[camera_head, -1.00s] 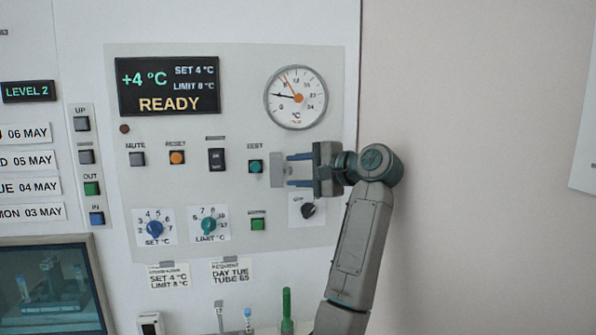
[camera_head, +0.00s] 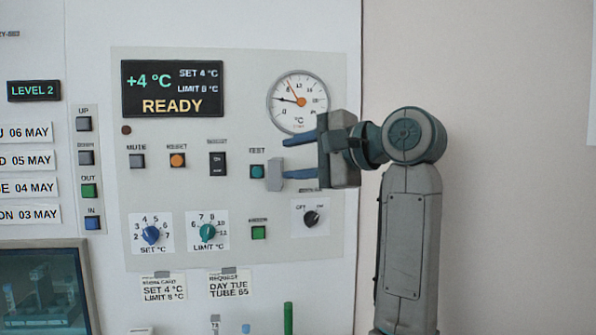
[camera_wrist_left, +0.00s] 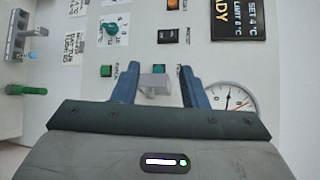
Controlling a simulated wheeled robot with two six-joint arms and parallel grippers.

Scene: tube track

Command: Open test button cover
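The teal test button (camera_head: 256,172) sits on the panel under its TEST label, visible in the head view. A small grey cover piece (camera_head: 274,174) shows just to its right; I cannot tell its exact angle. My left gripper (camera_head: 285,157) is open in front of the panel, its blue fingers spread one above the other. The lower finger overlaps the cover's right side in the head view. In the left wrist view, the cover (camera_wrist_left: 155,83) lies between the two fingers (camera_wrist_left: 155,88), with gaps on both sides. My right gripper is not in view.
A round gauge (camera_head: 298,102) is above the gripper, close to the upper finger. An OFF dial (camera_head: 311,218) is below it. A black switch (camera_head: 217,163) and a green button (camera_head: 259,232) are nearby. The wall to the right is clear.

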